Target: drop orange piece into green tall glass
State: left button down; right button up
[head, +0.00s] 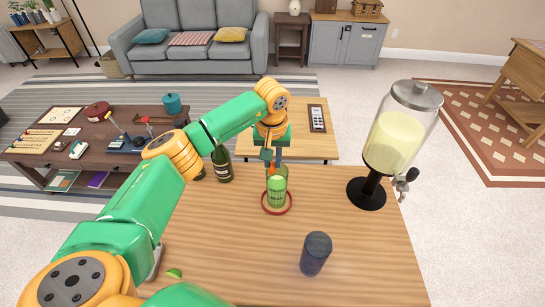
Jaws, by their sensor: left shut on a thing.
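The green tall glass (277,194) stands upright on the wooden counter, inside or on a red ring (264,203). My left gripper (273,164) comes down from above and its tips are right at the glass's mouth. It is shut on a small orange piece (271,170), which shows only as a bit of orange at the tips. I cannot tell how far the piece is inside the rim. My right gripper is not in view.
A dark bottle (222,166) stands left of the glass. A dark blue glass (315,254) stands in front, to the right. A drink dispenser (395,145) stands on the right. A green lime piece (174,273) lies front left. The counter's right front is clear.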

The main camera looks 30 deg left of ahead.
aim_at(272, 167)
pick_arm(q)
jog(key=c, duration=0.7)
grip_release()
jog(key=shift+r, duration=0.15)
jog(key=shift+r, duration=0.2)
jog(key=r, duration=0.2)
jog(key=r+b, duration=0.1)
jog(key=r, duration=0.1)
jog(key=r+b, duration=0.1)
jog(key=r, duration=0.1)
jog(key=shift+s+d, duration=0.15)
jog(key=shift+s, duration=0.2)
jog(key=shift+s+r, duration=0.1)
jog(key=shift+r, duration=0.2)
